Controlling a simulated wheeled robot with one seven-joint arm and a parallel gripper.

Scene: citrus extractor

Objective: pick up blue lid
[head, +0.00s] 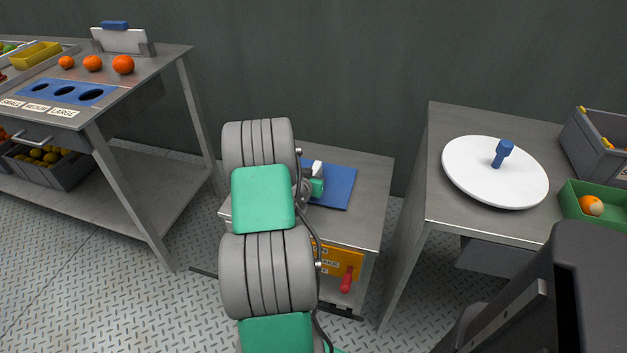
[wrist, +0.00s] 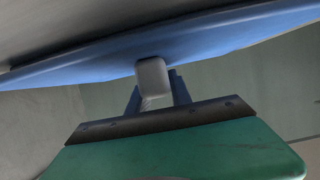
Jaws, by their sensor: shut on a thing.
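The blue lid (head: 338,188) is a flat blue panel at the small low metal table in the middle of the head view, partly hidden behind my arm. It also spans the top of the wrist view (wrist: 230,40) as a blue surface with a pale grey handle (wrist: 152,78). My gripper (wrist: 155,90) is shut on this handle, one blue finger on each side. In the head view my gripper (head: 316,180) is mostly hidden by my own arm. I cannot tell whether the lid rests on the table or is held just above it.
The low table (head: 370,175) has an orange panel with a red handle (head: 347,280) on its front. A table at right holds a white disc (head: 480,180) with a blue knob and a green tray (head: 590,215). A sorting bench (head: 150,90) with oranges stands at left.

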